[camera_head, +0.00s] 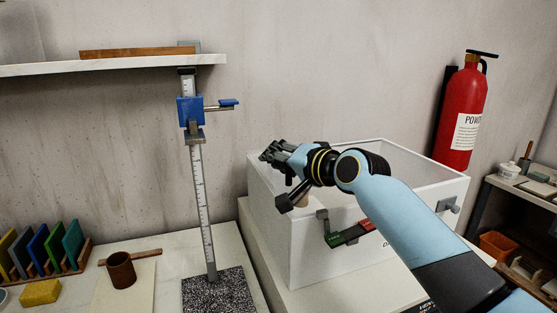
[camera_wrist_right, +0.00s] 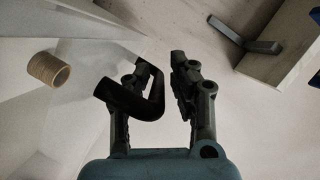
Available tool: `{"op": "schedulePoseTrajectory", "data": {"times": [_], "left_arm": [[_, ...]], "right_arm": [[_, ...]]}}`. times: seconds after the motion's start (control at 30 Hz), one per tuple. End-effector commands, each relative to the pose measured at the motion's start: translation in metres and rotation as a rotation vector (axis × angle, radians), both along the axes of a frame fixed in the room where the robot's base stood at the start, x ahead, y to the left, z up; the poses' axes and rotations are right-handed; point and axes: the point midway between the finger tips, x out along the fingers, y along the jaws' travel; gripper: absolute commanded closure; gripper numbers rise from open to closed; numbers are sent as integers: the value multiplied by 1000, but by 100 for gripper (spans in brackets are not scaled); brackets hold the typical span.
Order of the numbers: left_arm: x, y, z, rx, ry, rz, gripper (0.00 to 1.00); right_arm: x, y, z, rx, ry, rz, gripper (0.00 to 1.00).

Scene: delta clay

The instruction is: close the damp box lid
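The white damp box (camera_head: 305,250) stands right of centre in the head view, and its inside shows past my arm. I cannot clearly pick out its lid. My right gripper (camera_head: 271,153) is over the box's left side in the head view. In the right wrist view its two fingers (camera_wrist_right: 162,68) stand apart with a gap between them. A black bent piece (camera_wrist_right: 135,98) overlaps the left finger there; I cannot tell whether it touches. A tan cylinder (camera_wrist_right: 48,69) lies left of the fingers, apart from them. My left gripper is not in view.
A height gauge (camera_head: 202,190) stands left of the box. A brown cup (camera_head: 121,270) and coloured tiles (camera_head: 38,245) are farther left. A red and green slider (camera_head: 345,237) is on the box front. A red fire extinguisher (camera_head: 467,105) hangs behind at right.

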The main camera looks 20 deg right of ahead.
Motion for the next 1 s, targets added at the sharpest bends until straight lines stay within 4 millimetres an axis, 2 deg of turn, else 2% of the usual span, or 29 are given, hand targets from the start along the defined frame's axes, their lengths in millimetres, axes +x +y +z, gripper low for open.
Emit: {"op": "schedulePoseTrajectory", "data": {"times": [0.17,0.5,0.6,0.8,1.0], "left_arm": [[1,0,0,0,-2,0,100],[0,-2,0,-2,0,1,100],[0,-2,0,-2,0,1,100],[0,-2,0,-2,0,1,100],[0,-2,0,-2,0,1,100]], "right_arm": [[-13,-4,3,-3,-1,0,77],[-82,-20,18,-6,0,2,77],[-98,-24,21,-7,2,1,77],[-112,-27,25,-2,1,2,77],[-113,-27,26,0,1,2,77]]}}
